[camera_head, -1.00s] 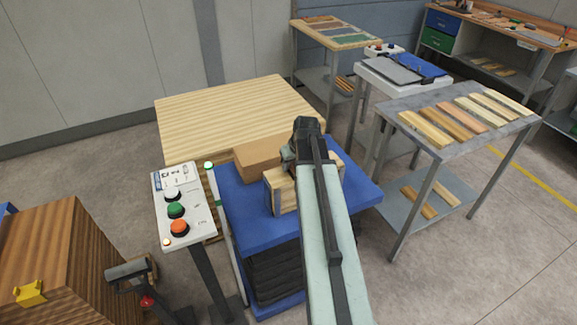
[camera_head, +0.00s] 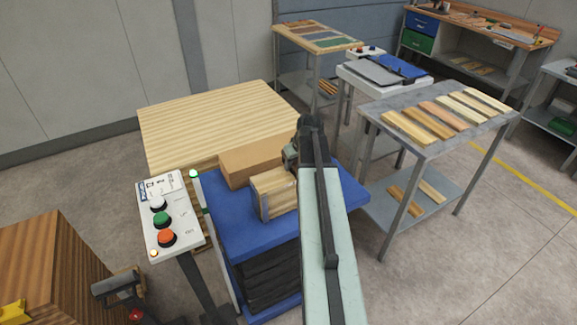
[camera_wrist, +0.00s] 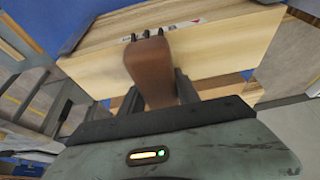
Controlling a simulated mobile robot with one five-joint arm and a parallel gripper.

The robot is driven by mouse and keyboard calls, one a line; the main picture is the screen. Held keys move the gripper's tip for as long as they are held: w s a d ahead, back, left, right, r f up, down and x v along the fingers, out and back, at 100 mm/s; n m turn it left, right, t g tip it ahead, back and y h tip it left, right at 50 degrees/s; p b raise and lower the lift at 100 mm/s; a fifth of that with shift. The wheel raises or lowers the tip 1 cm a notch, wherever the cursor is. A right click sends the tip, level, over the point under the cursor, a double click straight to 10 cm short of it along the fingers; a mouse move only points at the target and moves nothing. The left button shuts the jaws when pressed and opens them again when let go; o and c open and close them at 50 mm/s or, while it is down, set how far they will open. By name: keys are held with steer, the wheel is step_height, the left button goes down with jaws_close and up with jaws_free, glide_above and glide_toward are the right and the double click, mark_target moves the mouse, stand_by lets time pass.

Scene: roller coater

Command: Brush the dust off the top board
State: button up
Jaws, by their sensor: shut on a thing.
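The pale striped wooden board (camera_head: 205,115) lies flat at the back left, the likely top board; I cannot make out dust on it. My gripper (camera_head: 291,154) is beside the right end of a small pale wooden box (camera_head: 275,195) on the blue platform. In the wrist view, my gripper's dark fingers (camera_wrist: 160,90) are shut on a brown handle (camera_wrist: 148,68), probably the brush's. Its far end meets dark prongs at a pale wooden piece (camera_wrist: 210,50); I cannot tell whether they touch. No bristles show.
A brown block (camera_head: 250,163) sits behind the box on the blue platform (camera_head: 235,230). A button panel (camera_head: 165,220) stands left of it. A grey table (camera_head: 405,98) with several boards stands to the right. Grey floor is open at the lower right.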

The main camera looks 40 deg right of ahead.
mark_target(286, 173)
steer(key=shift+s+d, duration=0.1)
steer(key=shift+d, duration=0.3)
steer(key=shift+s+d, duration=0.3)
steer(key=shift+d, duration=1.4)
steer(key=shift+s+d, duration=0.3)
steer(key=shift+d, duration=1.45)
steer(key=shift+s+d, duration=0.3)
steer(key=shift+d, duration=1.4)
steer(key=shift+s+a, duration=0.2)
steer(key=shift+s, duration=0.6)
steer(key=shift+w+a+f, duration=0.1)
steer(key=shift+w+a, duration=0.05)
steer(key=shift+a, duration=0.7)
steer(key=shift+w+a, duration=0.15)
steer(key=shift+a, duration=0.7)
steer(key=shift+w+a, duration=0.25)
steer(key=shift+a, duration=0.65)
steer(key=shift+w+a, duration=0.2)
steer(key=shift+a, duration=0.7)
steer(key=shift+a, duration=0.15)
steer(key=shift+w+a, duration=0.15)
steer(key=shift+a, duration=1.35)
steer(key=shift+w+a, duration=0.25)
steer(key=shift+a, duration=0.7)
steer(key=shift+w+a, duration=0.2)
steer(key=shift+a, duration=0.75)
steer(key=shift+a, duration=0.1)
